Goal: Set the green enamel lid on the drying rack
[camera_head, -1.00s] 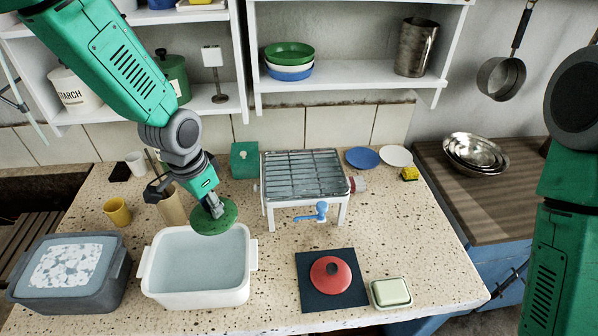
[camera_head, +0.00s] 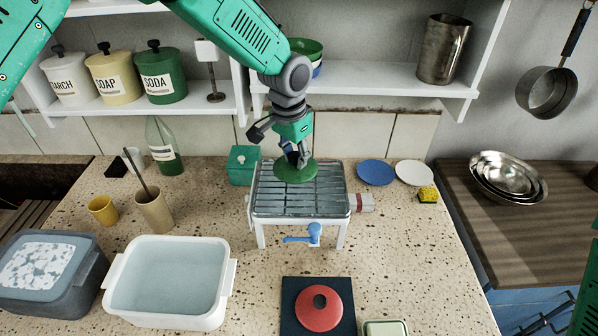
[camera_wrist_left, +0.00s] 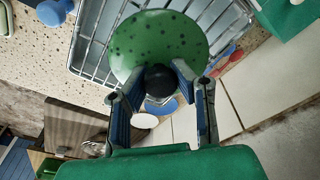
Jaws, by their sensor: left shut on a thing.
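The green enamel lid (camera_head: 295,172), speckled dark, is held by my left gripper (camera_head: 297,157) over the back part of the drying rack (camera_head: 322,206). The rack is a metal grid on a white stand. In the left wrist view the gripper's fingers (camera_wrist_left: 162,88) are shut on the lid's black knob (camera_wrist_left: 158,80), and the green lid (camera_wrist_left: 158,40) spreads above the grid (camera_wrist_left: 90,50). I cannot tell whether the lid touches the bars. My right gripper is not in view.
A white basin of water (camera_head: 168,283) stands front left, beside a grey tub (camera_head: 48,280). A red lid (camera_head: 319,308) lies on a dark mat in front. A blue tap (camera_head: 315,233) juts from the rack's front. A green box (camera_head: 243,166) stands left of the rack; plates (camera_head: 376,172) lie right.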

